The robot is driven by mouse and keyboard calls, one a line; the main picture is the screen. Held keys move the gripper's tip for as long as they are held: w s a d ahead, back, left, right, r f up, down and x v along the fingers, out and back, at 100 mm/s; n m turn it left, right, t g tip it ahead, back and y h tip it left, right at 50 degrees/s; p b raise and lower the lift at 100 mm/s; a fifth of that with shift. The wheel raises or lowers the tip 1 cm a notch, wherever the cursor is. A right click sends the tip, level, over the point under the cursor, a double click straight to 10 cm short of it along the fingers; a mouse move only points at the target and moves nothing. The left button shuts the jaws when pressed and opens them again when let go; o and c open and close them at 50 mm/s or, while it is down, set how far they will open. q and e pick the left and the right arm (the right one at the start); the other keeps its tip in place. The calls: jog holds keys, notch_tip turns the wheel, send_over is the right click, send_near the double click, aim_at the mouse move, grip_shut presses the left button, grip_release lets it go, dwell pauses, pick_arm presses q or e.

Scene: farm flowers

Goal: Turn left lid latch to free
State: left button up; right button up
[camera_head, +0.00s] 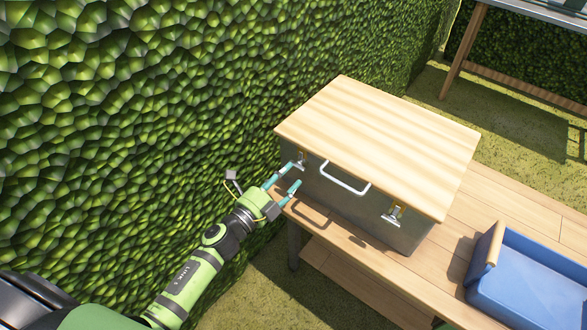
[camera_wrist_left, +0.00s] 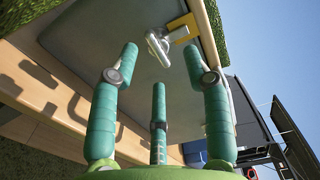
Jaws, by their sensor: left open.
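A grey metal box (camera_head: 372,208) with a pale wooden lid (camera_head: 385,140) stands on a wooden bench. The left lid latch (camera_head: 301,160) is at the left end of the box front, just under the lid. In the left wrist view the latch (camera_wrist_left: 158,45) is a silver piece beside a yellow plate (camera_wrist_left: 183,31). My left gripper (camera_head: 289,179) is open in front of the latch, its teal fingers pointing at it. In the wrist view the latch appears between the two upper fingertips of the gripper (camera_wrist_left: 159,62); contact cannot be told. My right gripper is out of view.
A white handle (camera_head: 345,181) sticks out from the box front, and a right latch (camera_head: 394,214) sits farther right. A blue tray (camera_head: 528,282) stands on the bench (camera_head: 455,245) at right. A green hedge (camera_head: 130,110) rises close behind and left.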

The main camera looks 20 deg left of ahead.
aim_at(295, 168)
pick_arm(q)
jog(key=x, duration=0.2)
jog(key=shift+w+d, duration=0.15)
jog(key=shift+w, duration=0.05)
jog(key=shift+w+d, duration=0.1)
jog(key=shift+w, duration=0.45)
grip_shut()
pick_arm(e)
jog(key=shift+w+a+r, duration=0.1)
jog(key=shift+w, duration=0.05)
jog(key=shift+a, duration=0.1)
